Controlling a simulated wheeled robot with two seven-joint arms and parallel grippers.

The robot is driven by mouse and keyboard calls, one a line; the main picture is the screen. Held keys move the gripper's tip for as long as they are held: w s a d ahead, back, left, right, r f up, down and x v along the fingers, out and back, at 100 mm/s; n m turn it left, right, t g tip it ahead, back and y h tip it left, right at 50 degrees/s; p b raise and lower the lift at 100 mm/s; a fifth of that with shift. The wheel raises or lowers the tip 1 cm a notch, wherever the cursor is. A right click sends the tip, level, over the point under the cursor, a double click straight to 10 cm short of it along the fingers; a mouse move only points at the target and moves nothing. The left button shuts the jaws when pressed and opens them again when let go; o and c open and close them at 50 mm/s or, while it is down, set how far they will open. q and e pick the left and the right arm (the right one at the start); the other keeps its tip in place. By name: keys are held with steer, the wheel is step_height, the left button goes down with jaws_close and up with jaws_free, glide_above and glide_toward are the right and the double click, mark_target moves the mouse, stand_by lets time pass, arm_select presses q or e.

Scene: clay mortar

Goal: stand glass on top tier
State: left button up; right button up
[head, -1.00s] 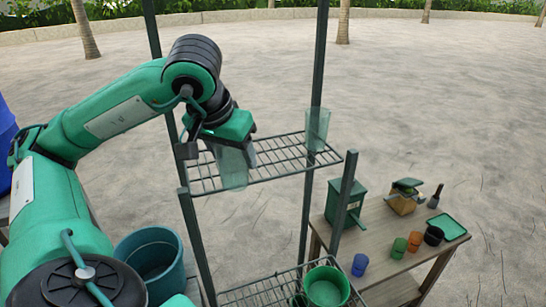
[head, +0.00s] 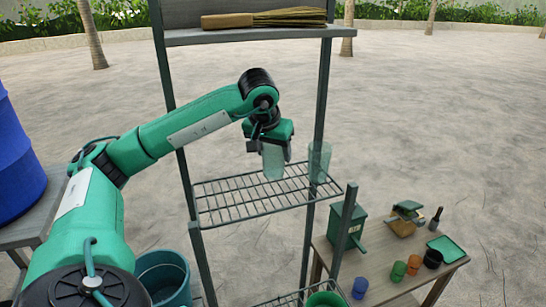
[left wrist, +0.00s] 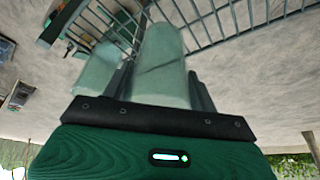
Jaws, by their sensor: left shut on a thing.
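My left gripper (head: 273,147) points down and is shut on a clear greenish glass (head: 272,164). The glass is upright over the back right part of the wire tier (head: 215,199) of the rack. I cannot tell if its base touches the wires. A second similar glass (head: 319,163) stands at the right end of that tier, a small gap to the right of the held one. In the left wrist view the held glass (left wrist: 160,62) is between the fingers, with the second glass (left wrist: 97,70) close on the left. My right gripper is not in view.
A solid shelf (head: 190,36) above holds a straw broom (head: 270,18). Rack posts (head: 322,90) rise beside the glasses. The wire tier's left and front are bare. A low table (head: 392,285) with cups and a green box (head: 347,227) stands right; a blue barrel (head: 18,165) stands left.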

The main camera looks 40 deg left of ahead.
mark_target(273, 163)
arm_select(q)
step_height(273, 163, down, 3)
steer(key=shift+p, duration=0.65)
steer(key=shift+f, duration=0.15)
steer(key=shift+f, duration=0.1)
steer(key=shift+f, duration=0.15)
steer(key=o, duration=1.1)
